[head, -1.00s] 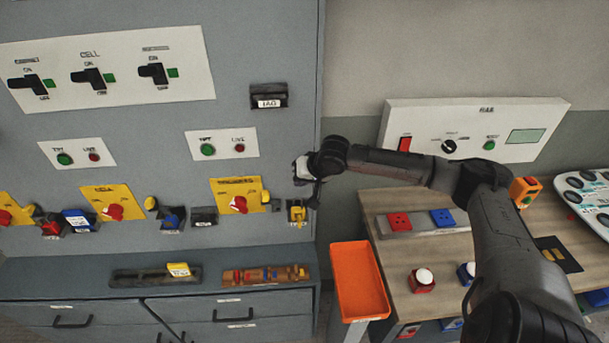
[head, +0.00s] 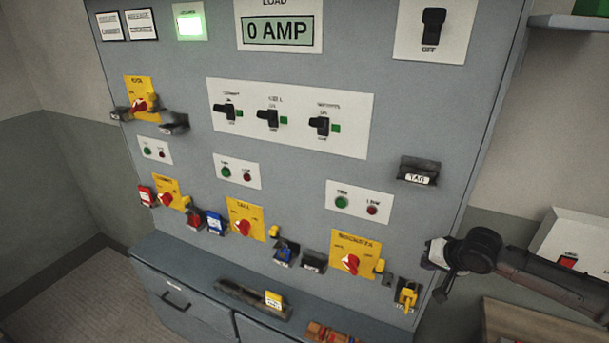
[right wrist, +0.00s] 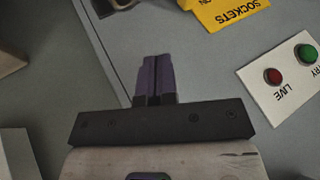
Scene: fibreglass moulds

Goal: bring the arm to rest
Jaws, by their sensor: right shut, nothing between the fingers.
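My right arm (head: 545,272) comes in from the right edge of the head view. My right gripper (head: 441,291) is shut and empty in front of the right edge of the grey cabinet panel (head: 400,215). It is just right of the yellow padlock-like item (head: 407,297) and appears apart from it. In the right wrist view the dark purple fingers (right wrist: 156,65) are together with nothing between them. Part of the yellow sockets plate (right wrist: 228,12) and the TRY/LIVE plate (right wrist: 285,72) lie beyond. My left gripper is not in view.
The panel carries yellow plates with red knobs (head: 351,263), black switches (head: 268,117) and a TAG holder (head: 418,171) above my gripper. A ledge holds a dark tray (head: 240,295). A wooden bench (head: 500,318) and a white box (head: 575,240) stand at the right.

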